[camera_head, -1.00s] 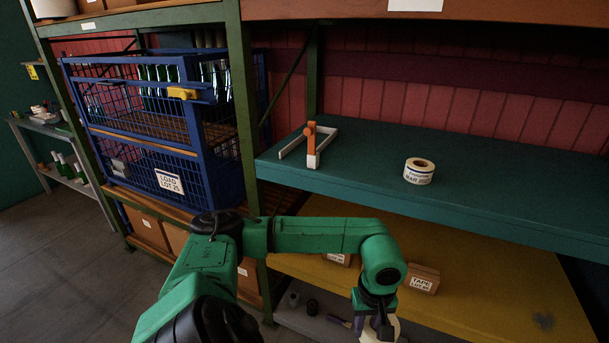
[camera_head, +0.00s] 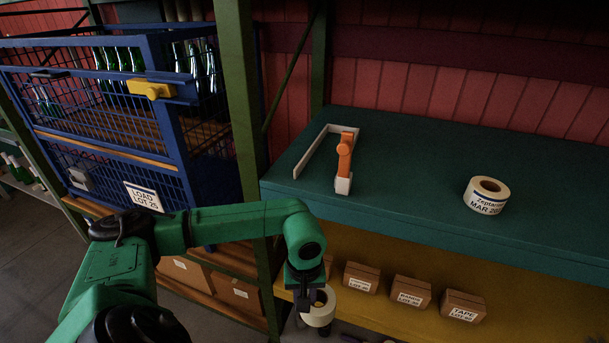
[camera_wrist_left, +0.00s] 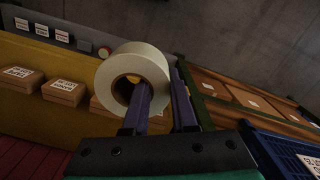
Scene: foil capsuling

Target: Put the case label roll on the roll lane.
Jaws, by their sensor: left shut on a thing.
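My left gripper (camera_head: 303,296) is shut on a white roll (camera_head: 321,312), which it holds in front of the lower yellow shelf. In the left wrist view one finger of the gripper (camera_wrist_left: 160,88) passes into the core of the roll (camera_wrist_left: 150,60) and the other lies outside its wall. No print shows on this roll. A white-railed lane (camera_head: 312,152) with an orange gate arm (camera_head: 344,155) sits at the left of the teal shelf. Another roll (camera_head: 486,196), with a printed date label, stands on the teal shelf to the right. My right gripper is out of view.
The teal shelf (camera_head: 410,165) is clear between lane and printed roll. Small labelled boxes (camera_head: 410,291) stand on the yellow shelf (camera_head: 380,250) below. A green upright (camera_head: 243,120) and a blue wire cage (camera_head: 165,130) with bottles are to the left.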

